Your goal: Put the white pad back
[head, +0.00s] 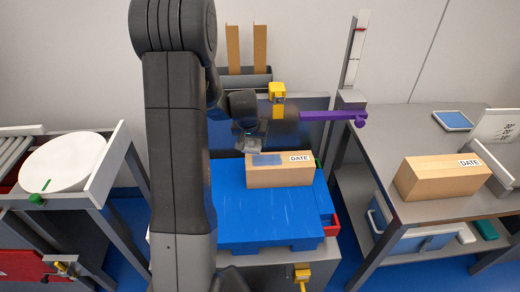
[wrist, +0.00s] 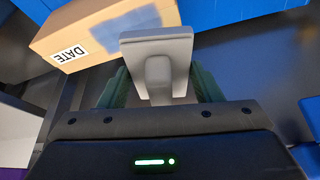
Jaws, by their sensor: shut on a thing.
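My gripper (wrist: 160,85) is shut on the stem of a pale, whitish pad (wrist: 157,45) with a flat rectangular plate, its green fingers on either side of the stem. In the head view, my gripper (head: 250,138) hangs just above and behind the left part of a cardboard box (head: 292,176). The held pad is small and hard to make out there. The box has a DATE label and a blue patch on top, and it stands on a blue platform (head: 262,220). In the wrist view, the box (wrist: 62,38) lies beyond the pad at the upper left.
A purple arm (head: 325,115) and yellow block (head: 277,90) stand behind the box. A grey table (head: 385,140) at right bears another DATE box (head: 440,177). A white round disc (head: 62,162) lies at left. The platform's front is clear.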

